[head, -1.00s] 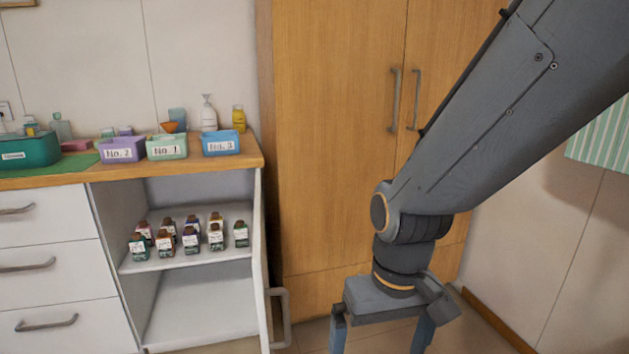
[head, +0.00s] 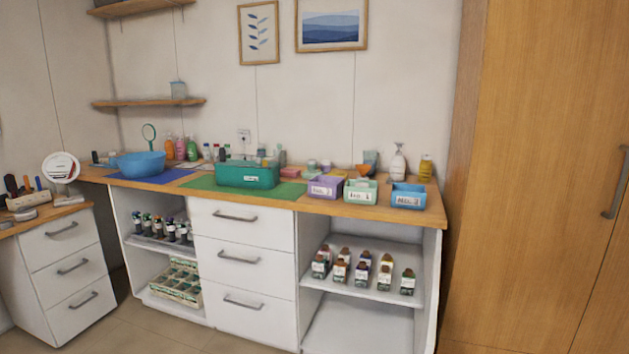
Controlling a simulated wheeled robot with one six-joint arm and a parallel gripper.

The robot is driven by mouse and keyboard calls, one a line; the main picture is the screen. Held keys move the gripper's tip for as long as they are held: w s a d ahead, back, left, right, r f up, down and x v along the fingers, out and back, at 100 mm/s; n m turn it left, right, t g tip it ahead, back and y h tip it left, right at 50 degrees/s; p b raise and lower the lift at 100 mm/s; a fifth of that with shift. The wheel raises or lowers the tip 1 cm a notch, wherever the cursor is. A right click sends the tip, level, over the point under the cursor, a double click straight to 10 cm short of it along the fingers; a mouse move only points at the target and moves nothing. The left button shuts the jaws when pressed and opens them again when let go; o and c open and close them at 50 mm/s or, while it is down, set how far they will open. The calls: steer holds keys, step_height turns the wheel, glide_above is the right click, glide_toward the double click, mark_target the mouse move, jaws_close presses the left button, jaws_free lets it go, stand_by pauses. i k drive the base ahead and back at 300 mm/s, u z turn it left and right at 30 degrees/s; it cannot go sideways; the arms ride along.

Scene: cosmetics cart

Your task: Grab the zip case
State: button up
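I cannot make out a zip case for certain in the head view. A teal box-shaped container (head: 247,175) with a white label sits on a green mat (head: 203,183) in the middle of the counter. Whether either is the zip case is too small to tell. My gripper and arm are out of view.
The wooden counter (head: 428,212) also holds purple (head: 325,188), light green (head: 360,191) and blue (head: 408,196) bins, a blue bowl (head: 141,165) and bottles. Open shelves below hold small bottles. A tall wooden cabinet (head: 535,180) stands at right. Floor shows in front.

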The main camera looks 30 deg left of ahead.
mark_target(227, 172)
steer(key=u, duration=1.95)
steer(key=i, duration=0.25)
steer(key=u, duration=0.8)
steer(key=i, duration=1.45)
steer(key=u, duration=0.3)
steer(key=i, duration=1.25)
steer(key=z, duration=1.15)
steer(key=i, duration=0.75)
steer(key=z, duration=0.85)
